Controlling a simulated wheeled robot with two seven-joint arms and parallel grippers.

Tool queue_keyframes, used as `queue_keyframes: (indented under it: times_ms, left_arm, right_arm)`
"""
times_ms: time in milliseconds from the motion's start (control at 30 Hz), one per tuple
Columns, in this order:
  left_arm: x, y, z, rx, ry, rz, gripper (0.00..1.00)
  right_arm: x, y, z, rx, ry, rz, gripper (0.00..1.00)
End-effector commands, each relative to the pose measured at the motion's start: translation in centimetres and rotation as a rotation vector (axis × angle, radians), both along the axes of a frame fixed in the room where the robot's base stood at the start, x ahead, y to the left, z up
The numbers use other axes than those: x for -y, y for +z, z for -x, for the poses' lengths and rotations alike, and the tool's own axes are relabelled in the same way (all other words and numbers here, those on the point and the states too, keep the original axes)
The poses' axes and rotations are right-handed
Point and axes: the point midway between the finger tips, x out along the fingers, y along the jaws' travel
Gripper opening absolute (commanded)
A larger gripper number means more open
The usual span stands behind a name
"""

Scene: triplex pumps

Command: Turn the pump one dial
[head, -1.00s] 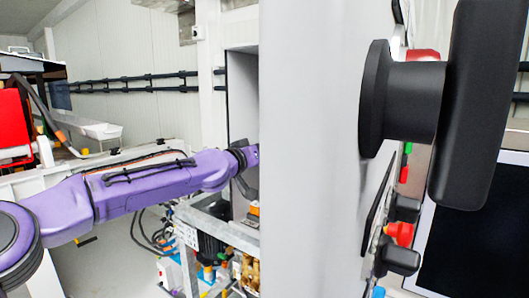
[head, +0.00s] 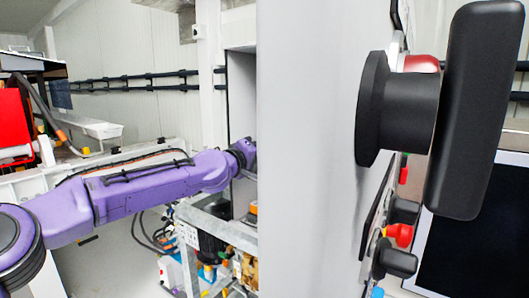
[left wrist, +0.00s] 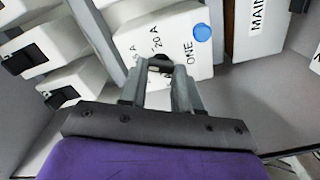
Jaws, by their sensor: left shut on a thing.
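In the left wrist view, the pump one dial (left wrist: 159,60) is a small dark knob on a white switch box (left wrist: 190,38) marked "ONE" and "20 A". My left gripper (left wrist: 160,70) has its two grey fingers around the dial and is shut on it. The fingers hide most of the dial, so its exact angle cannot be told. In the head view, my purple left arm reaches in from the left and goes behind a grey cabinet (head: 305,150), which hides the gripper and dial. My right gripper is in neither view.
Other white switch boxes with dark knobs (left wrist: 62,97) stand left of the held one. A blue button (left wrist: 202,32) is close by on the right. In the head view, a large black handle (head: 475,110) and a red knob (head: 400,235) stick out from the cabinet's right side.

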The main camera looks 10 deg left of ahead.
Motion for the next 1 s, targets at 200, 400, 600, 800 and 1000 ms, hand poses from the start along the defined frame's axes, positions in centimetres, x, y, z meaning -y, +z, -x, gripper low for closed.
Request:
queue_keyframes:
  times_ms: [200, 400, 600, 800, 1000]
  left_arm:
    - [0.15, -0.32, 0.01, -0.018, -0.003, 0.031, 0.01]
    - [0.16, -0.35, 0.01, -0.021, -0.004, 0.036, 0.01]
    - [0.17, -0.37, 0.00, -0.020, -0.004, 0.035, 0.01]
    - [0.11, -0.24, -0.01, -0.018, -0.003, 0.036, 0.57]
    - [-0.02, -0.16, 0.22, -0.016, -0.002, 0.036, 0.57]
  right_arm:
    - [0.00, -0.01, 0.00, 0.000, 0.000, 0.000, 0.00]
    - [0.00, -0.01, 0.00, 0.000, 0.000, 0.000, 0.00]
    - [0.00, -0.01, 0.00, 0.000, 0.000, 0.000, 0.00]
    - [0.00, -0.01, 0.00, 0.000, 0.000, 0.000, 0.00]
    - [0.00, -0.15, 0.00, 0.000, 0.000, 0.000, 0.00]
